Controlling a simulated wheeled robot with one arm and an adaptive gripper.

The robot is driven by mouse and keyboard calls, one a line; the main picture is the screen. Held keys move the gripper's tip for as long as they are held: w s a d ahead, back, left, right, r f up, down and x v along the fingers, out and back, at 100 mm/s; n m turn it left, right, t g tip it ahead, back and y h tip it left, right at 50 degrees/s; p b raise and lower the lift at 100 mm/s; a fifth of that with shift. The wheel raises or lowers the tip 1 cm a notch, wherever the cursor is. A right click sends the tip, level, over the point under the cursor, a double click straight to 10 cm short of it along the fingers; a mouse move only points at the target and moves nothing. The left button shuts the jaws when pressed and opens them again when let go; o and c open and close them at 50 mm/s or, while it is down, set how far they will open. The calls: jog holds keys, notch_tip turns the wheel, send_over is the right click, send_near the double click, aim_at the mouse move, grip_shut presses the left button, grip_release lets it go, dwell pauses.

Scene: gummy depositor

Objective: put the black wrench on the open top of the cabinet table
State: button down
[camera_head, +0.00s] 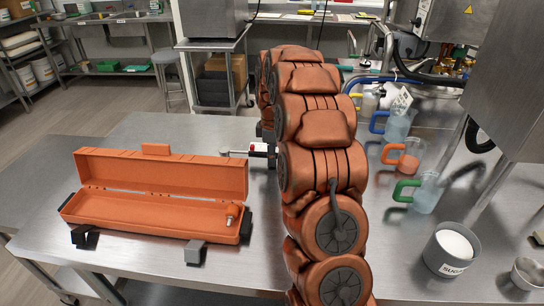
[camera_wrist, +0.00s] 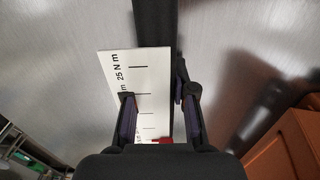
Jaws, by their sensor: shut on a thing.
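The black wrench (camera_wrist: 154,22) runs up the wrist view between my gripper's fingers. A white scale plate (camera_wrist: 126,68) marked in N m lies along it, with a small red part near the bottom. My gripper (camera_wrist: 158,95) is shut on the wrench. In the head view, a silver rod end and a white and red part of the wrench (camera_head: 258,150) show left of my arm, above the steel table (camera_head: 150,262). My arm hides the gripper and the rest of the wrench there. I cannot tell which surface is the cabinet table.
An open orange toolbox (camera_head: 150,222) on the steel table holds a small metal piece (camera_head: 232,213). Right of my arm stand jugs (camera_head: 403,158), a sugar container (camera_head: 451,250) and a large steel machine (camera_head: 500,80). Bare tabletop lies behind the toolbox.

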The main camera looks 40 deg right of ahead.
jog(key=shift+f, duration=0.1)
jog(key=c, duration=0.9)
grip_release()
jog(key=shift+c, duration=0.2)
notch_tip(320, 180, up, 12)
jog(key=shift+r+b, duration=0.1)
jog(key=shift+b, duration=1.1)
jog(key=shift+a, duration=0.1)
